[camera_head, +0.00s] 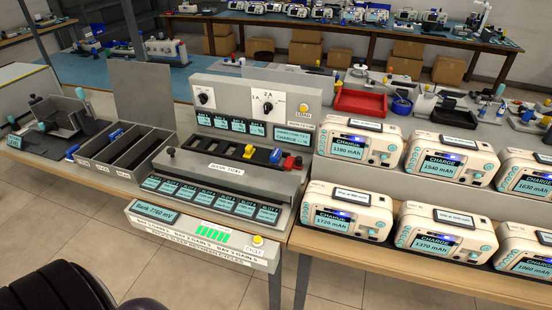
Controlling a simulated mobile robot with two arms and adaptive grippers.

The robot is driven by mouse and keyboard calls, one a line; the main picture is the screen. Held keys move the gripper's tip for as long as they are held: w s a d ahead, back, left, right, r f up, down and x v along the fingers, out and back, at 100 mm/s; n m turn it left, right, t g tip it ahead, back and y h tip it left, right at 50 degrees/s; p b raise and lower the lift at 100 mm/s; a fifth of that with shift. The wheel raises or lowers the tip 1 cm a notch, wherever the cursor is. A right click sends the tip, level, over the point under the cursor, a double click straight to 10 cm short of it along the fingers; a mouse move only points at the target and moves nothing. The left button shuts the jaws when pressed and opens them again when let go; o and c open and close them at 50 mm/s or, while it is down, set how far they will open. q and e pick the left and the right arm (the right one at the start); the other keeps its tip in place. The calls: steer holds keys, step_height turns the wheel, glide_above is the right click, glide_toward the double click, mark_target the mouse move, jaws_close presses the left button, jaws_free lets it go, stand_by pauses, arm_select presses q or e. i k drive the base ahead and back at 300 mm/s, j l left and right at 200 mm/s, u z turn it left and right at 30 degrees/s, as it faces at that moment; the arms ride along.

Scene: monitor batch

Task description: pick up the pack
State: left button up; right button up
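A grey bank test station (222,168) stands at the middle of the bench, with a row of slots along its top. Small coloured blocks, which may be packs, sit in that row: a yellow one (248,151), a blue one (275,155) and a red one (290,162). A dark piece (170,151) is at the row's left end. I cannot tell which one is the pack. Neither of my grippers shows in the head view.
Several white charger units (356,147) with mAh displays crowd the right side. A grey divided bin (126,150) stands left of the station. A red tray (360,102) lies behind the chargers. A lower panel (200,235) juts out at the front.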

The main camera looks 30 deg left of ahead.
mark_target(275, 157)
steer(key=j+z, duration=0.1)
steer(key=j, duration=1)
steer(key=k+j+z, duration=0.1)
steer(key=j, duration=0.95)
